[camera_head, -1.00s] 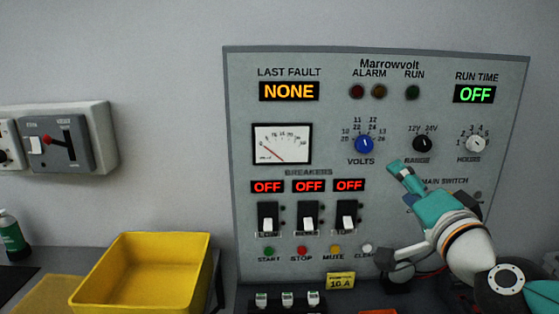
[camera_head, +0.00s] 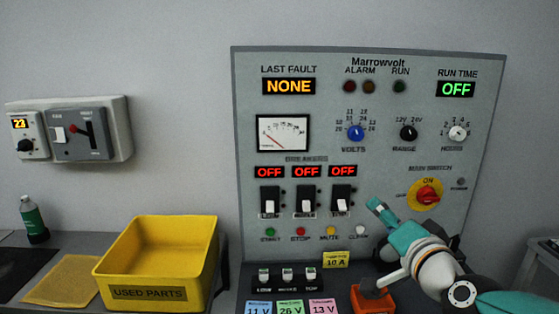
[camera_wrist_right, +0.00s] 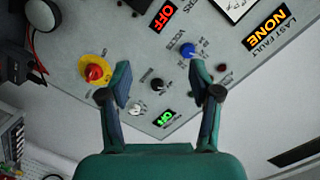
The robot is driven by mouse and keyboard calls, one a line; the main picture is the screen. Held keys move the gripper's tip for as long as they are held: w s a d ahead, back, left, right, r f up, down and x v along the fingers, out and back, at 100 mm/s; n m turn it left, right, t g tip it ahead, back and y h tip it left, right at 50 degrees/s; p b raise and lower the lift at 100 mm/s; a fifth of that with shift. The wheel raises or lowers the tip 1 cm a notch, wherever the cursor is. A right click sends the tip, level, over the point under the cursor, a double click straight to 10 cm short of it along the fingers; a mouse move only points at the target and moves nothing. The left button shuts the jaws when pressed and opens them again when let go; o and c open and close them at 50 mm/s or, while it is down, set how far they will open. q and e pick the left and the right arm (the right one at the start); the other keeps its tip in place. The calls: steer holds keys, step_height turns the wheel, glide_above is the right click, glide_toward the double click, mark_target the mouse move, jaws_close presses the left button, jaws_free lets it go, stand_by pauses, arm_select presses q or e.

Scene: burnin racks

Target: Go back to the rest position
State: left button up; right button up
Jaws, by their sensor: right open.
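My right gripper (camera_head: 378,210) is in front of the lower right part of the grey Marrowvolt panel (camera_head: 345,222). In the right wrist view its two teal fingers (camera_wrist_right: 165,90) are spread apart with nothing between them. The panel's red main switch (camera_head: 428,195) on its yellow plate is in clear view to the right of the gripper. It also shows in the right wrist view (camera_wrist_right: 94,72), left of the fingers. The breaker displays (camera_head: 306,171) read OFF, the last fault display (camera_head: 289,87) reads NONE and the run time display (camera_head: 456,89) reads OFF. My left gripper is not in view.
A yellow used parts bin (camera_head: 160,295) stands on the bench at left, with a yellow mat (camera_head: 62,284) and a green bottle (camera_head: 33,220) beyond it. A wall box (camera_head: 80,135) hangs at left.

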steer(key=s+a+f+n+g, duration=0.2)
steer(key=f+g, duration=0.2)
steer(key=f, duration=1.3)
steer(key=s+a+f+n+g, duration=0.15)
steer(key=f+g, duration=0.25)
steer(key=f, duration=1.3)
steer(key=s+a+f+n+g+y, duration=0.2)
steer(key=s+f+g, duration=0.6)
steer(key=s+f, duration=1.3)
steer(key=shift+s+a+n, duration=0.75)
steer(key=shift+s+a, duration=0.1)
steer(key=shift+s, duration=0.3)
steer(key=shift+w+f, duration=0.1)
